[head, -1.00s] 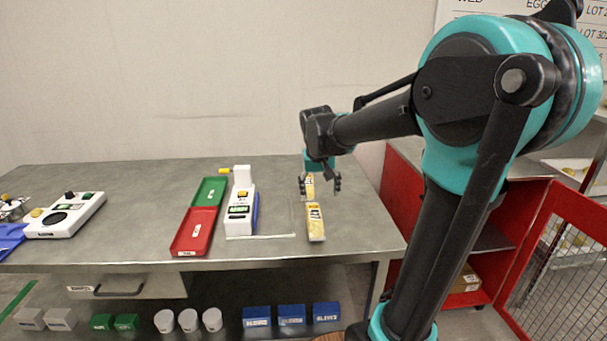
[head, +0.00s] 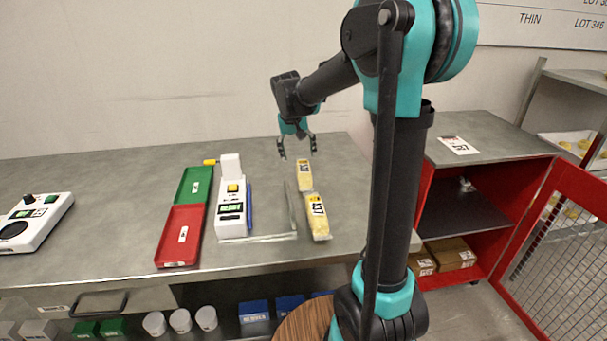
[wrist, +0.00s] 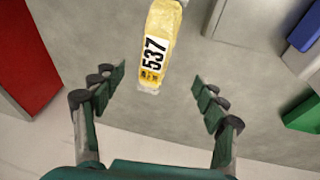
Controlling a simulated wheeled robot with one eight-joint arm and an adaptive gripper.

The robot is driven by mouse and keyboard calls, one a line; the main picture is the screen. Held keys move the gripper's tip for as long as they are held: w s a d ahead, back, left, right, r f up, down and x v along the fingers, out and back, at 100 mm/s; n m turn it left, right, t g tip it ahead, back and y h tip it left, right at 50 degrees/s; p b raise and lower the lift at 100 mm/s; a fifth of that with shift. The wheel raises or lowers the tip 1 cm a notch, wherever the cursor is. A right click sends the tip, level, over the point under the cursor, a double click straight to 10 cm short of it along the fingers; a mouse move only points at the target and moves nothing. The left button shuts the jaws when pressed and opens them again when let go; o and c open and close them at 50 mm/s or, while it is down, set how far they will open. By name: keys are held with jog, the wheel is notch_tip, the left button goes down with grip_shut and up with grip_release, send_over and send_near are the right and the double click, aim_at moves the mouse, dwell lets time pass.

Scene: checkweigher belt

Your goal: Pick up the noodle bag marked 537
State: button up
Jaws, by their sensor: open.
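The noodle bag marked 537 (wrist: 152,50) is yellow with a black-on-white label and lies on the grey table. In the head view it appears to be the farther of two bags in line (head: 304,174). The nearer yellow bag (head: 317,218) lies end to end with it; only its tip shows at the top edge of the wrist view. My gripper (head: 297,152) is open and empty, above the table and just beyond the far end of the 537 bag. In the wrist view the bag lies ahead, between the spread fingers, apart from both.
A white checkweigher unit (head: 231,214) with a clear upright panel (head: 291,207) stands left of the bags. Green (head: 194,186) and red (head: 180,236) trays lie farther left. A red cabinet (head: 484,185) stands at right. The table behind the bags is clear.

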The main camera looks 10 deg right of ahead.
aim_at(303, 168)
jog(key=x, duration=0.4)
jog(key=shift+f, duration=0.2)
jog(key=shift+d+x, duration=0.15)
jog(key=shift+x, duration=1.15)
jog(key=shift+d+x, duration=0.15)
jog(key=shift+x, duration=1.2)
jog(key=shift+r, duration=0.1)
jog(key=shift+c, duration=0.2)
jog(key=c, duration=1.4)
